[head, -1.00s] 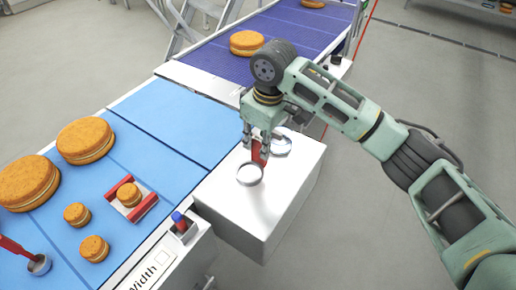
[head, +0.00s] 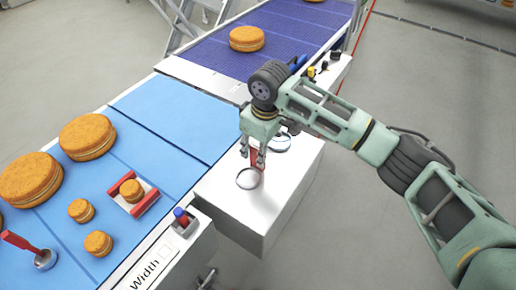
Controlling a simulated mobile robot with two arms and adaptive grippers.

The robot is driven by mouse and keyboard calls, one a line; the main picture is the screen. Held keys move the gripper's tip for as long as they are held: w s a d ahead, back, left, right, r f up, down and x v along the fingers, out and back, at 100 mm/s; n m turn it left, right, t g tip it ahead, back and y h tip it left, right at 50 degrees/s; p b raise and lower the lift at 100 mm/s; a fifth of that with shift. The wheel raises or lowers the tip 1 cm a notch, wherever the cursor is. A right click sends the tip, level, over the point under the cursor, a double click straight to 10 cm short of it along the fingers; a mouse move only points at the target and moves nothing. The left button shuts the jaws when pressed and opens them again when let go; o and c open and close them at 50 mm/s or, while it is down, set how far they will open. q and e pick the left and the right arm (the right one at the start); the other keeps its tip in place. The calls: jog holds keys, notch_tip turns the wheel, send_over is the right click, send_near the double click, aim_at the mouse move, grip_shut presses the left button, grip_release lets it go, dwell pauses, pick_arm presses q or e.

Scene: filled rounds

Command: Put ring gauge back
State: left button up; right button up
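The ring gauge (head: 249,179) is a thin metal ring with a red handle standing up from it. It is at the top of the white box-shaped stand (head: 247,214), toward its left front; whether it touches the surface is hard to tell. My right gripper (head: 253,156) points down from above, with its fingers on either side of the red handle, and looks shut on it. The fingers hide part of the handle. A second round metal piece (head: 282,143) lies behind it on the stand, partly hidden by my gripper. My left gripper is not in view.
A blue belt (head: 160,125) with several round cakes runs at left. A red-handled metal tool (head: 45,259) and a red-sided holder with a small cake (head: 132,190) are on it. A blue-red switch (head: 182,218) sits by the stand. A purple belt (head: 215,52) lies behind.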

jog(key=shift+o, duration=0.2)
jog(key=r+b, duration=0.1)
jog(key=r, duration=0.6)
jog(key=d+r+b, duration=0.1)
jog(key=r, duration=0.3)
jog(key=shift+s+b, duration=0.35)
jog(key=shift+s+r, duration=0.1)
jog(key=shift+r, duration=0.55)
